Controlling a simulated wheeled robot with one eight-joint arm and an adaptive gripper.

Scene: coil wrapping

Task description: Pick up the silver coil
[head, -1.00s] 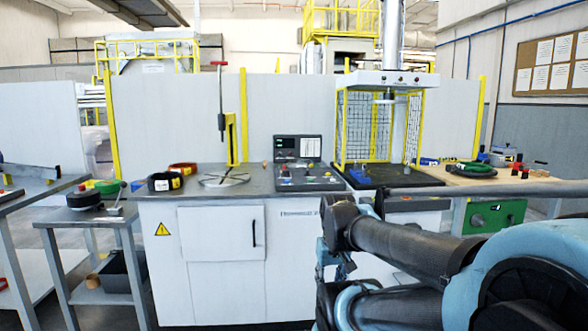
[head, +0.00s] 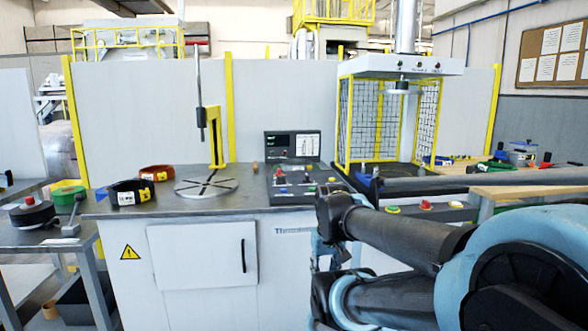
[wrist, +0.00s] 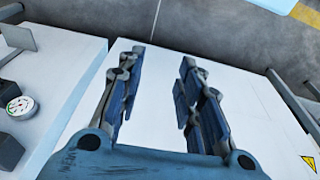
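I cannot make out a silver coil in either view. A black coil with a white-and-yellow label (head: 130,193) and a brown-orange coil with a yellow label (head: 155,173) lie flat at the left of the grey workbench top (head: 250,202). A flat grey disc with dark spokes (head: 206,186) is set on the bench right of them. My gripper (wrist: 161,58) is open and empty in the wrist view, its two blue-grey fingers apart over a white panel. In the head view my arm fills the lower right, and the fingers are not clear there.
A yellow-framed mesh press (head: 388,120) stands on the right of the bench, beside a control panel (head: 292,183). A yellow post with a vertical rod (head: 214,135) rises behind the disc. A smaller table at left holds a black round object with a red knob (head: 29,212) and green items (head: 68,198).

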